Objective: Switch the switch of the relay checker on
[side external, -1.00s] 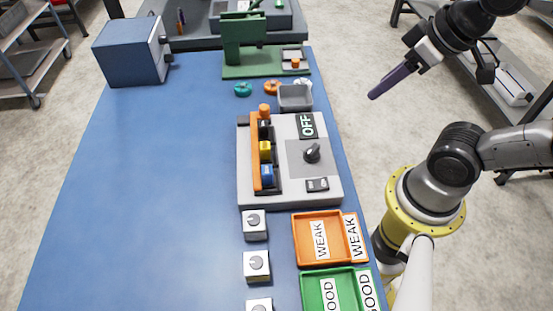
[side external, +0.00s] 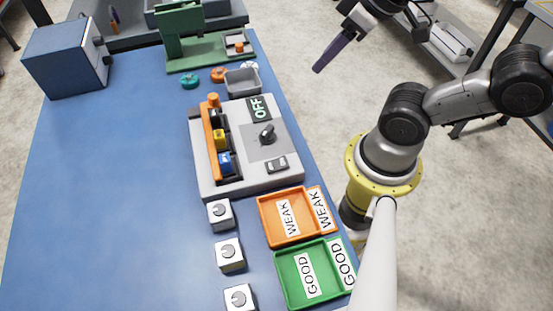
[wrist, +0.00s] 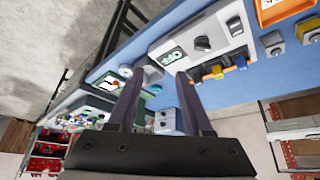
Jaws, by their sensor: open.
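The relay checker (side external: 205,168) is a light grey box on the blue table. Its display (side external: 260,107) reads OFF. A dark knob (side external: 266,132) sits on a grey panel, and a small black rocker switch (side external: 277,164) is near its front right corner. The wrist view also shows the display (wrist: 172,57), knob (wrist: 203,43) and rocker switch (wrist: 236,27). My gripper (side external: 319,69) is open and empty, in the air beyond the table's right edge and apart from the checker. Its two dark fingers (wrist: 157,78) are spread in the wrist view.
An orange WEAK tray (side external: 263,210) and a green GOOD tray (side external: 285,285) stand in front of the checker. Several white knob boxes (side external: 228,254) line up beside them. A grey bin (side external: 243,80) and a green press (side external: 185,35) are behind.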

